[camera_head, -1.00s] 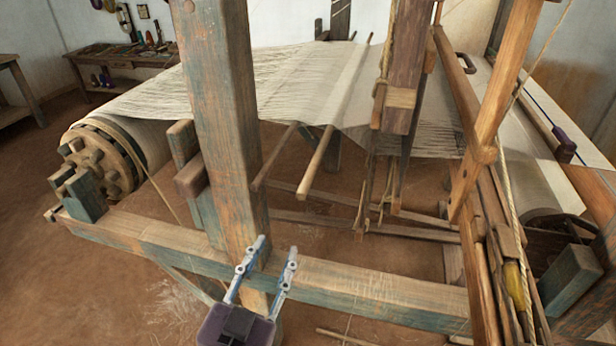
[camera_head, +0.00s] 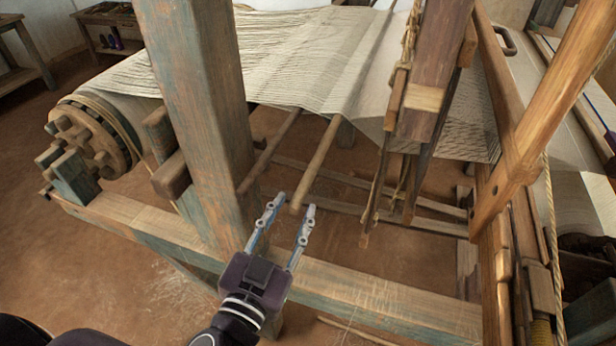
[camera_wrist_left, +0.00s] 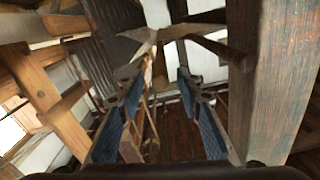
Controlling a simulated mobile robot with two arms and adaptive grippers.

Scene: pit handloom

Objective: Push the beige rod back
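The beige rod (camera_head: 318,158) sticks out from under the woven cloth towards me, its near end low between the tall post and the hanging wooden parts. My left gripper (camera_head: 294,203) is open, with its two blue-grey fingers on either side of the rod's near end in the head view. I cannot tell whether they touch it. In the left wrist view the open fingers (camera_wrist_left: 158,82) show with a narrow tan shape between them, probably the rod. The rod's far end is hidden at the cloth. My right gripper is not in view.
A darker rod (camera_head: 270,152) lies left of the beige one, close to the thick upright post (camera_head: 195,110). A long beam (camera_head: 350,290) crosses below my gripper. Hanging wooden parts (camera_head: 432,75) stand to the right. The cloth (camera_head: 290,50) spreads above and behind.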

